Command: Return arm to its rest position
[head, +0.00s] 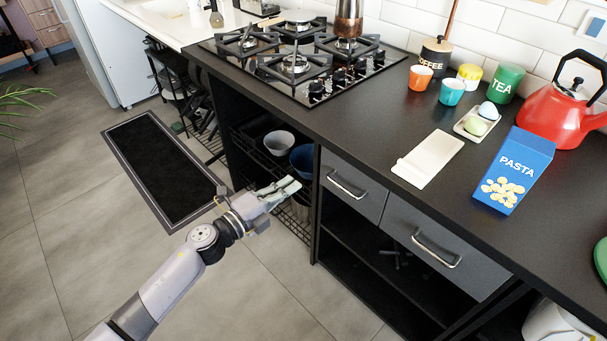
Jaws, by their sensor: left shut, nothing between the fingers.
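My left arm comes in from the lower left of the head view. Its gripper (286,190) is shut and empty. It hangs in front of the open cabinet section below the counter, left of the drawer fronts, and looks apart from them. The gas hob (312,61) is set in the black counter behind and above the gripper. My right gripper does not show.
A grey bowl (279,142) and a blue bowl (303,158) sit in the rack near my gripper. Drawer handles (347,186) stick out to the right. Floor around the black mat (162,168) is clear.

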